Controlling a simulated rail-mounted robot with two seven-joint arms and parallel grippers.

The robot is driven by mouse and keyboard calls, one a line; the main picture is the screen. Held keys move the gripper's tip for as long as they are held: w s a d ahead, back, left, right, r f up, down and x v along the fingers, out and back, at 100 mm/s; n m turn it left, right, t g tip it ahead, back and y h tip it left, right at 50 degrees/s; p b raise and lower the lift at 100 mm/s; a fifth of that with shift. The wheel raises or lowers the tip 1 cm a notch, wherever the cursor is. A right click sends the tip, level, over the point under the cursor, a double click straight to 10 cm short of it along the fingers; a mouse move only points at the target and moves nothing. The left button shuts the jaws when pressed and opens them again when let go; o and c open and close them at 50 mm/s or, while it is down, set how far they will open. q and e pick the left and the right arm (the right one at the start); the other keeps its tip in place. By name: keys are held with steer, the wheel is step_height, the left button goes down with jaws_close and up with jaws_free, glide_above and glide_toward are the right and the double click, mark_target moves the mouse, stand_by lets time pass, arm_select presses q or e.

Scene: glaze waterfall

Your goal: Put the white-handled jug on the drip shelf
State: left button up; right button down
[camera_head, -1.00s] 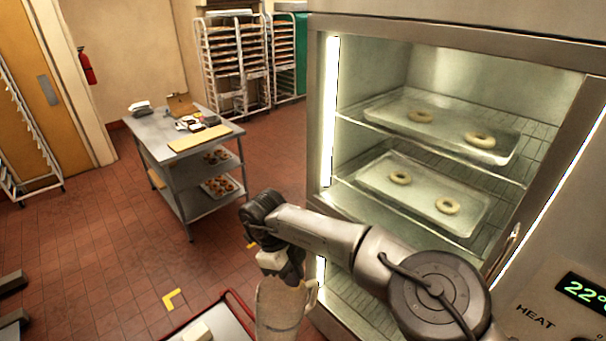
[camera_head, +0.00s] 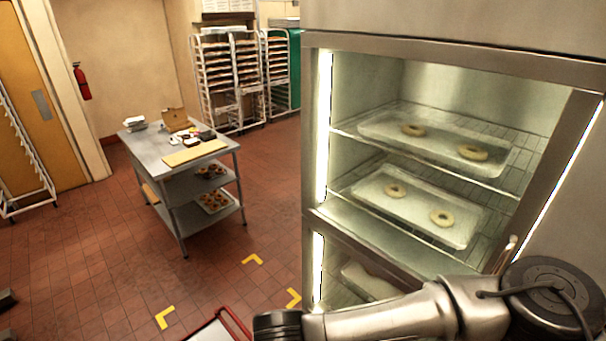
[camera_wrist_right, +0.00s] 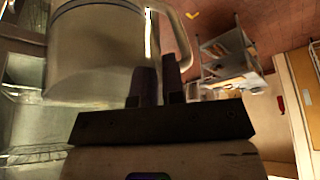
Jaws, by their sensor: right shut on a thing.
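The jug (camera_wrist_right: 92,55), a large pale, cloudy cylinder, fills the upper left of the right wrist view. Its whitish handle (camera_wrist_right: 183,48) curves down its right side. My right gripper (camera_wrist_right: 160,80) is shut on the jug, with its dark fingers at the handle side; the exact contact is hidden. In the head view my right arm crosses the lower right, and its gripper and the jug are below the picture edge. I cannot make out which surface is the drip shelf. My left gripper is in neither current view.
A lit cabinet (camera_head: 311,130) with ring doughnuts on trays stands at right, close to my right arm. A red-edged cart (camera_head: 243,327) shows at the bottom edge. A steel table (camera_head: 150,150) stands further back. Yellow corner marks (camera_head: 252,259) lie on open tiled floor.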

steer(key=s+d+r, duration=0.2)
steer(key=d+r, duration=0.1)
steer(key=d, duration=0.8)
steer(key=s+d+r+m, duration=0.1)
steer(key=d+r, duration=0.3)
steer(key=d, duration=0.8)
steer(key=shift+s+h, duration=0.3)
steer(key=shift+s, duration=0.35)
steer(key=shift+r, duration=0.1)
